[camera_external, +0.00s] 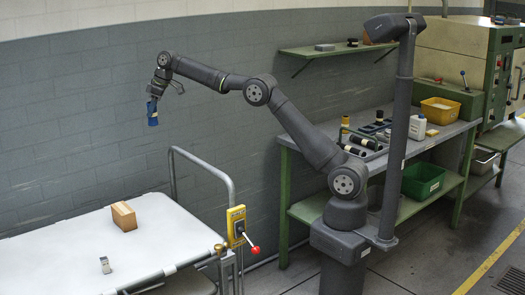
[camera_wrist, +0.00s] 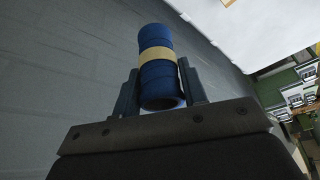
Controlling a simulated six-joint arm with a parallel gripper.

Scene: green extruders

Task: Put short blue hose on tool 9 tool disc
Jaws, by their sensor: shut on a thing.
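A short blue hose (camera_external: 152,113) with a tan band hangs below my gripper (camera_external: 156,95) in the external view, high above the far edge of the white-topped cart. In the wrist view my gripper (camera_wrist: 160,95) is shut on the blue hose (camera_wrist: 157,78), with one finger on each side of it. The hose's near open end faces the wrist camera. I cannot pick out a tool disc marked 9 in either view.
A white-topped cart (camera_external: 60,250) carries a tan block (camera_external: 124,216) and a small metal piece (camera_external: 105,265). A workbench (camera_external: 430,142) holds dark cylinders, bottles and a yellow bin (camera_external: 440,109). A green bin (camera_external: 423,180) sits on its lower shelf. A grey wall stands behind my arm.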

